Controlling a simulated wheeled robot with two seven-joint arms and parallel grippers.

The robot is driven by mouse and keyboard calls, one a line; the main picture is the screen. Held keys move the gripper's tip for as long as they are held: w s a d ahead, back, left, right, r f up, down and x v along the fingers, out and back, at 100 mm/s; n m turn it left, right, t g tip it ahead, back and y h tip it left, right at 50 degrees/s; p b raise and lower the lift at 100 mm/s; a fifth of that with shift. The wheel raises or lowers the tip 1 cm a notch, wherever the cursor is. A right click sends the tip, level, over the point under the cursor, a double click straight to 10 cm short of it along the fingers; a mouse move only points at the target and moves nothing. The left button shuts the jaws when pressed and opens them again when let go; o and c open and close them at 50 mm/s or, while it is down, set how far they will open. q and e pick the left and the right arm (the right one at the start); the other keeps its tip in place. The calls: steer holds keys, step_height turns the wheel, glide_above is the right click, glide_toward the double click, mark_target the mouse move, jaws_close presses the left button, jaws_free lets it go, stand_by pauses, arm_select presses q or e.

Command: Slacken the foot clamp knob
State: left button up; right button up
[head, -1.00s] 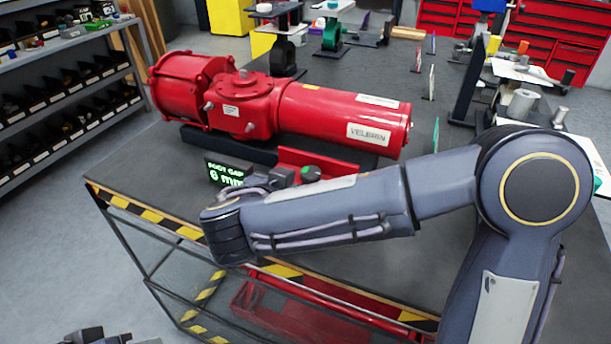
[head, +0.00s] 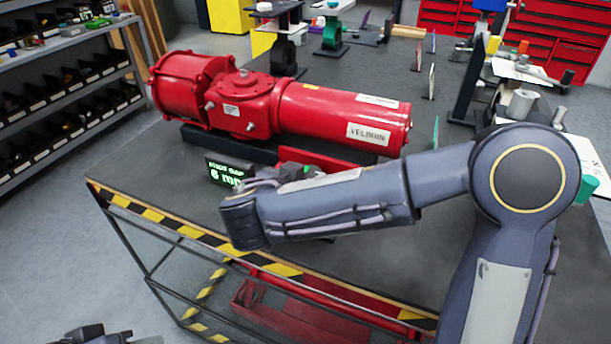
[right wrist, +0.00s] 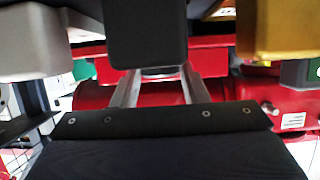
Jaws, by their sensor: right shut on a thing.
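The red valve actuator (head: 300,110) lies along the bench on dark supports. A low red foot piece (head: 335,161) shows in front of it, partly behind my right forearm. A small display (head: 227,172) beside it shows green text with a foot gap of 6 mm. My right gripper (head: 292,174) is at the foot piece, largely hidden by my own wrist. In the right wrist view its two pale fingers (right wrist: 160,80) are around a small part that is mostly hidden, seemingly the foot clamp knob. At the head view's bottom left, my left gripper (head: 92,336) shows only partly.
The bench's front edge has yellow and black striping (head: 180,228). A shelf with bins (head: 70,90) stands at the left. Stands and small parts, including a grey cylinder (head: 521,104), occupy the bench's far and right sides. The bench's left front corner is clear.

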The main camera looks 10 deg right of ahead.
steer(key=shift+f+b, duration=0.15)
steer(key=shift+b, duration=0.35)
steer(key=n+y+b, duration=0.1)
steer(key=b, duration=0.2)
steer(key=d+n+t+y+b, duration=0.1)
steer(key=n+y+b, duration=0.1)
steer(key=b, duration=0.1)
steer(key=n+t+y+b, duration=0.1)
steer(key=y+b, duration=0.1)
steer(key=b, duration=0.2)
steer(key=shift+s+d+f+n, duration=0.1)
steer(key=shift+s+d+n, duration=0.05)
steer(key=shift+s+n, duration=0.15)
steer(key=shift+d+n+y+b, duration=0.1)
steer(key=shift+n+y+b, duration=0.3)
steer(key=shift+b, duration=0.05)
steer(key=shift+d+r+n+y, duration=0.1)
steer(key=shift+r+n+y, duration=0.15)
steer(key=shift+n+y, duration=0.55)
steer(key=shift+d+n+y, duration=0.15)
steer(key=shift+n+y, duration=0.85)
steer(key=shift+y, duration=0.3)
steer(key=o, duration=1)
